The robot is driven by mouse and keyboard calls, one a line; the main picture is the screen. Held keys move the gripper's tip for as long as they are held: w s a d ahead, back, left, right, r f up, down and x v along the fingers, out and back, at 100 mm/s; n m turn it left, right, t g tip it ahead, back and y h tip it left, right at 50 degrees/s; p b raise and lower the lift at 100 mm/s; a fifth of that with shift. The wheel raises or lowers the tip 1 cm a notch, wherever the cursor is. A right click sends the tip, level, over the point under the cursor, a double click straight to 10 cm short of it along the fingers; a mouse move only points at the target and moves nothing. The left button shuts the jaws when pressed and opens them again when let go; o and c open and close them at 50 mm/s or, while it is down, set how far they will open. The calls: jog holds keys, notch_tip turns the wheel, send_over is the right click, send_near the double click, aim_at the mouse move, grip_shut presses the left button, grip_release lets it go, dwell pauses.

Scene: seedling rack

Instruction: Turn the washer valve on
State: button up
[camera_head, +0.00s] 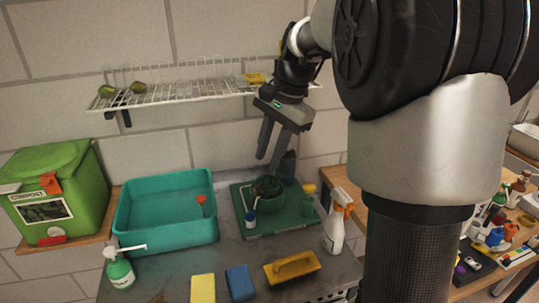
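A green base (246,222) with a dark round bowl-like part (268,203) stands on the grey worktop; it may be the washer. A small yellow piece (309,188) shows at its right side, and a small blue-and-white piece (250,218) at its left. I cannot tell which part is the valve or how it is set. A dark upright part (287,166) shows behind the bowl.
A teal basin (142,241) holding a red-topped item (201,200) is left of the base. A white spray bottle (334,232) stands to the right. A yellow float (292,267), blue sponge (240,282) and yellow sponge (203,289) lie in front. A wire shelf (180,92) is above.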

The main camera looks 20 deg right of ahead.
jog(key=shift+s+a+r+n, duration=0.1)
jog(key=shift+s+r+n, duration=0.1)
jog(key=shift+s, duration=0.2)
jog(key=shift+s+a+r+n, duration=0.1)
jog(key=shift+s+r+n, duration=0.1)
jog(key=shift+s, duration=0.15)
jog(key=m+g+h+b, duration=0.1)
jog(key=g+h+b, duration=0.15)
jog(key=b, duration=0.25)
send_over(250, 212)
notch_tip(250, 212, down, 10)
jog(key=shift+t, duration=0.45)
notch_tip(250, 212, down, 17)
jog(key=shift+s+f+b, duration=0.1)
jog(key=shift+f+b, duration=0.05)
jog(key=shift+b, duration=0.7)
grip_shut()
